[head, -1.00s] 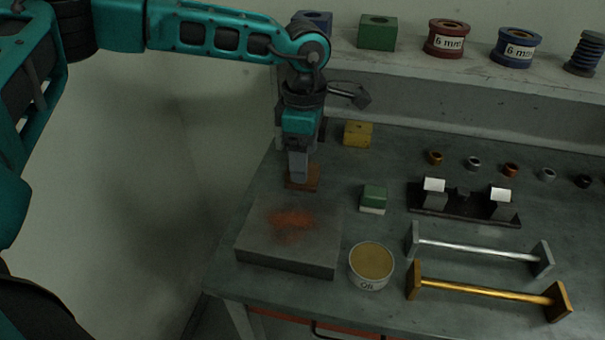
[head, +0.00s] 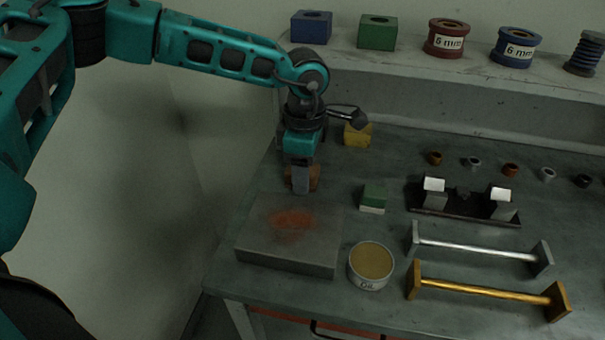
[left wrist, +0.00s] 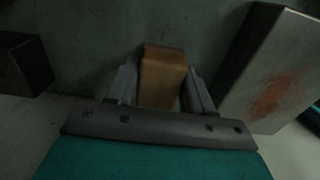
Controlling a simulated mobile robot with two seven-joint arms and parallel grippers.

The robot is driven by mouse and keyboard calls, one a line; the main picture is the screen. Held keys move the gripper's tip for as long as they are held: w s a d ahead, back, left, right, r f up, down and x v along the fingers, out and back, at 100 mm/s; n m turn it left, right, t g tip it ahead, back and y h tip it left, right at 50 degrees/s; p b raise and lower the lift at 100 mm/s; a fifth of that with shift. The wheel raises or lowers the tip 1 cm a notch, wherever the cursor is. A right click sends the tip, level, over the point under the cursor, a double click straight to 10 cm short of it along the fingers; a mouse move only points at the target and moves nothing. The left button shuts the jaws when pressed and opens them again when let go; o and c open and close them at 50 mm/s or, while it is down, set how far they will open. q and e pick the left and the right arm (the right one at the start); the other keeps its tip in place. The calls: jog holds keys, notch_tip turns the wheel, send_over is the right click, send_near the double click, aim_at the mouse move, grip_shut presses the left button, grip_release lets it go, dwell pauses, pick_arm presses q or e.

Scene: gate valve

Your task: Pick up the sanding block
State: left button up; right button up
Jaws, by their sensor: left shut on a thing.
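The sanding block, a brown wooden block (head: 315,177), is at the left end of the workbench, just behind the grey plate. My left gripper (head: 301,186) points down over it and partly hides it in the head view. In the left wrist view the block (left wrist: 163,75) sits between the two fingers of my left gripper (left wrist: 160,88), which is shut on it. I cannot tell whether the block still touches the bench. My right gripper is not in view.
The grey plate (head: 265,246) with a rust patch lies in front of the block. A green-and-white block (head: 373,197), an oil tin (head: 371,265), and a yellow block (head: 357,134) stand nearby. A dark rack (head: 463,210) and two bars (head: 475,249) lie further right.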

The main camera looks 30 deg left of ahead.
pick_arm(q)
jog(key=shift+c, duration=1)
jog(key=shift+r, duration=0.1)
notch_tip(320, 180, up, 20)
jog(key=shift+p, duration=0.3)
jog(key=o, duration=0.4)
jog(key=shift+c, duration=1.3)
jog(key=shift+f, duration=0.2)
